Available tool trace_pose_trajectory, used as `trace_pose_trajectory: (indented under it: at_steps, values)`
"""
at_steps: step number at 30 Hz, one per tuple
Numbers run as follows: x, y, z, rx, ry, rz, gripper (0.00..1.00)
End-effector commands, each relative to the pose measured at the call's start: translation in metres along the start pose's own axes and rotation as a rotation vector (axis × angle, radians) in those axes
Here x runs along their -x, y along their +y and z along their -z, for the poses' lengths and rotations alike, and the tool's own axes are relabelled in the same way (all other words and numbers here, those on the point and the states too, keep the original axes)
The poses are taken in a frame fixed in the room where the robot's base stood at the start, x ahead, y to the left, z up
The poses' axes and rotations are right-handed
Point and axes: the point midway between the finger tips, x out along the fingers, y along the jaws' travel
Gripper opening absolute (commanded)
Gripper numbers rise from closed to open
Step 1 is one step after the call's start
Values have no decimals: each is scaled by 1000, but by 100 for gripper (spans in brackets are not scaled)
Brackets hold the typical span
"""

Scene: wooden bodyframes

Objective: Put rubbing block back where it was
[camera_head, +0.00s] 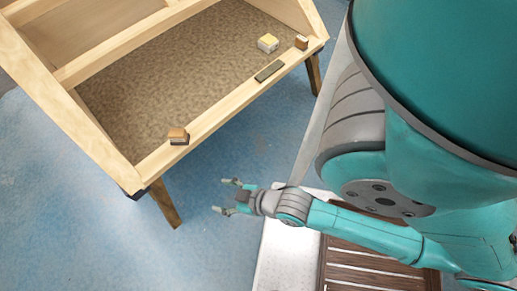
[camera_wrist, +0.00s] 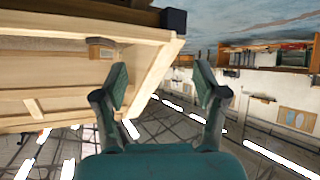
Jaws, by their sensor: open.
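My gripper (camera_head: 223,195) is open and empty, off the front edge of the wooden frame, over the blue floor. In the wrist view its two fingers (camera_wrist: 160,88) stand wide apart with nothing between them. A small brown block with a dark base (camera_head: 178,136) sits on the frame's front rail near the left corner, up and left of my gripper. A yellow-and-white block (camera_head: 267,43), a small brown block (camera_head: 301,42) and a flat dark piece (camera_head: 269,71) lie near the right end. I cannot tell for sure which one is the rubbing block.
The wooden bodyframe (camera_head: 228,94) has raised rails around a brown speckled panel (camera_head: 170,75) and stands on legs. Blue floor (camera_head: 95,235) is clear below it. A slatted wooden surface (camera_head: 375,262) lies at the lower right. Shelves (camera_wrist: 270,58) show in the wrist view.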

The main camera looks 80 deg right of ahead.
Motion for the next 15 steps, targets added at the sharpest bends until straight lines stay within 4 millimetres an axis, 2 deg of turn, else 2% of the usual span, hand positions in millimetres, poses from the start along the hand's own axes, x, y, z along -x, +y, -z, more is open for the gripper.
trace_pose_trajectory:
  at_steps: [1,9,15]
  values:
    - [18,-4,-3,0,23,10,71]
    - [102,-14,15,-14,192,63,71]
    - [140,-16,30,-24,273,102,71]
